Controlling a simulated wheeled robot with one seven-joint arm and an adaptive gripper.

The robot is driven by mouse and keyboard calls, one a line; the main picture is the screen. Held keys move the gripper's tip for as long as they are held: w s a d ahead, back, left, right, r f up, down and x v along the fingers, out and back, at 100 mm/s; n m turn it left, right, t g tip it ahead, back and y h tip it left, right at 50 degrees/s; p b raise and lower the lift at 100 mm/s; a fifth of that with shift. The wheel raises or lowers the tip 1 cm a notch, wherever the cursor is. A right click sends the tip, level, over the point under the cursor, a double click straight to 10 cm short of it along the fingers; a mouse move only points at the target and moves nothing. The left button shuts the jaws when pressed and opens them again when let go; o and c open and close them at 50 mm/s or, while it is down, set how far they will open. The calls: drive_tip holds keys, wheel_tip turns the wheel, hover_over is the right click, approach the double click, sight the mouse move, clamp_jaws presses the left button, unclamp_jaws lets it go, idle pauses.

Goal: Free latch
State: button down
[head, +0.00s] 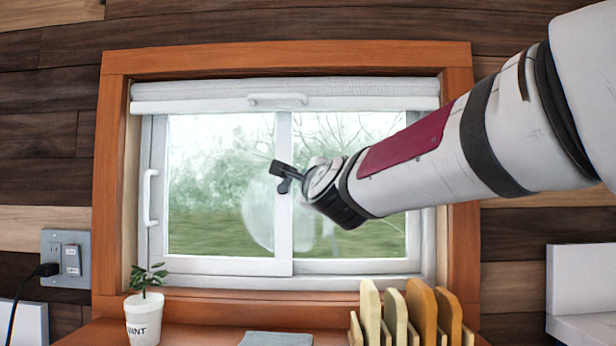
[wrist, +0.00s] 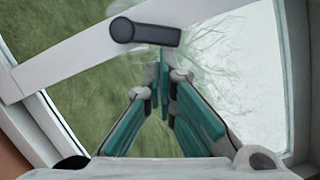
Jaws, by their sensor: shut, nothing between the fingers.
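The window (head: 215,265) has a white frame with two panes and a centre upright (head: 284,235). A dark latch (head: 285,172) sits on that upright at mid height. In the wrist view the latch (wrist: 145,33) is a dark grey bar with a rounded knob at its left end, lying nearly level across the top middle. My gripper (wrist: 162,72) is shut and empty, its teal fingers meeting just below the bar. I cannot tell whether the tips touch it. In the head view my arm comes from the right and its wrist partly hides the fingers beside the latch.
A white pull handle (head: 150,198) is on the left of the window, and a rolled blind (head: 340,95) is above. On the sill stand a potted plant (head: 144,315), a grey-blue flat item (head: 276,339) and a rack of boards (head: 421,310). An outlet (head: 66,258) is at left.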

drive_tip(key=s+d+n+p, duration=0.2)
drive_tip(key=s, duration=0.9)
drive_tip(key=shift+s+r+n+g, duration=0.25)
drive_tip(key=shift+s+n+g, duration=0.05)
drive_tip(key=shift+s, duration=0.05)
idle(0.5)
